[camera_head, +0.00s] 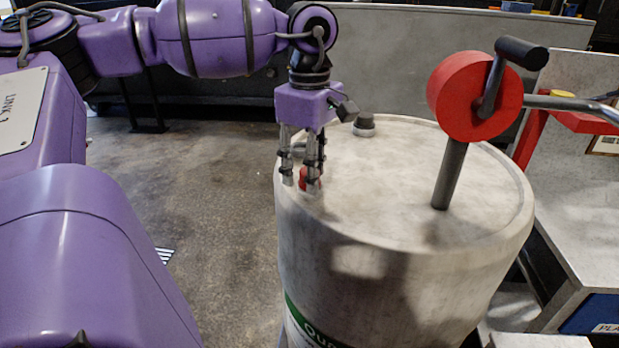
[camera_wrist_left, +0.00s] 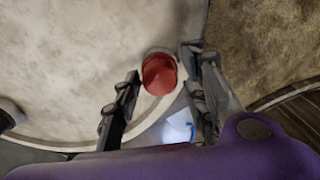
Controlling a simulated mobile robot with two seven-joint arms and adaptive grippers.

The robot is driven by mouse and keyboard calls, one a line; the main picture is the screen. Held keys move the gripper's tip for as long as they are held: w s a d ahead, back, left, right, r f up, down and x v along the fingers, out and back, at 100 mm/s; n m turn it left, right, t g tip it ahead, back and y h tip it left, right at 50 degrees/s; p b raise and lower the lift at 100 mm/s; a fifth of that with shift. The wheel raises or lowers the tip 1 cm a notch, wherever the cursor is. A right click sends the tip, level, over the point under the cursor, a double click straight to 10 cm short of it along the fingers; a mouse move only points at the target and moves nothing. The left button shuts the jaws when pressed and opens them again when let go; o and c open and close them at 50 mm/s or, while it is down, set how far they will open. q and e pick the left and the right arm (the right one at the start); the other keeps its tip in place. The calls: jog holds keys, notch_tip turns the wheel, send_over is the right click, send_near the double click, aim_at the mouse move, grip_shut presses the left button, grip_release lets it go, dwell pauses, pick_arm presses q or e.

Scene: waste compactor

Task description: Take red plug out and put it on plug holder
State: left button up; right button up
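The red plug (camera_head: 312,183) is at the near-left edge of the drum's top (camera_head: 400,175), partly hidden by my left gripper's fingers. In the left wrist view the round red plug (camera_wrist_left: 160,74) shows between the two fingers, with a visible gap to the left one. My left gripper (camera_head: 301,178) points down over the plug and is open; it also shows in the left wrist view (camera_wrist_left: 160,66). I cannot make out a plug holder for certain. My right gripper is not in view.
A red wheel (camera_head: 462,97) with a black handle stands on a dark post on the drum's right side. A dark-capped grey knob (camera_head: 364,125) sits on the drum's far-left top. A grey table (camera_head: 585,215) stands at right. Bare floor (camera_head: 215,190) lies left.

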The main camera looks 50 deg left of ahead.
pick_arm(q)
jog(key=m, duration=0.7)
jog(key=shift+w, duration=0.1)
grip_shut()
jog(key=c, duration=0.7)
grip_release()
jog(key=shift+f, duration=0.1)
grip_shut()
jog(key=n, duration=0.5)
jog(key=shift+a, duration=0.1)
jog(key=n, duration=0.3)
jog(key=shift+s+n, duration=0.2)
jog(key=shift+n, duration=0.1)
